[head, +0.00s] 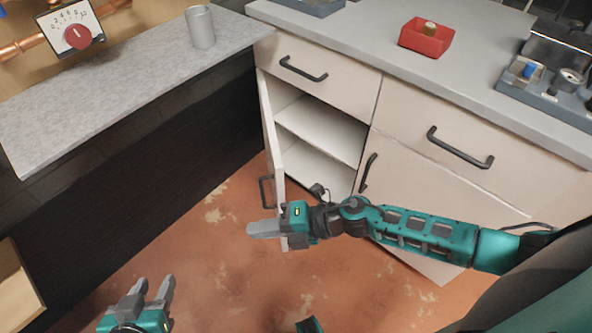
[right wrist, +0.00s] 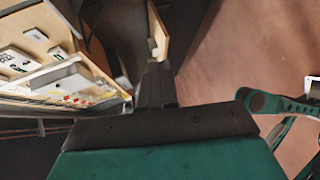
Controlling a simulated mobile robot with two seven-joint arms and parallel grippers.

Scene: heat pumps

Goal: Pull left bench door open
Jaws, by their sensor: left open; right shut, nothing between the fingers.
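The left bench door (head: 272,143) stands swung wide open on the left side of the white bench, seen nearly edge-on. Its dark handle (head: 265,191) is on the outer face, to the left. The cabinet behind it shows a white shelf (head: 318,132). My right gripper (head: 252,230) is shut and empty, pointing left in front of the door's lower end; I cannot tell whether it touches the door. In the right wrist view its dark fingers (right wrist: 156,86) are together. My left gripper (head: 156,291) is open and empty over the floor at the lower left.
The right bench door with its handle (head: 369,172) looks closed, partly behind my right arm. Drawers above have dark handles (head: 303,69). A red bin (head: 426,38) stands on the bench top. A grey counter (head: 120,80) with a metal cup (head: 200,27) is at left. Floor between is clear.

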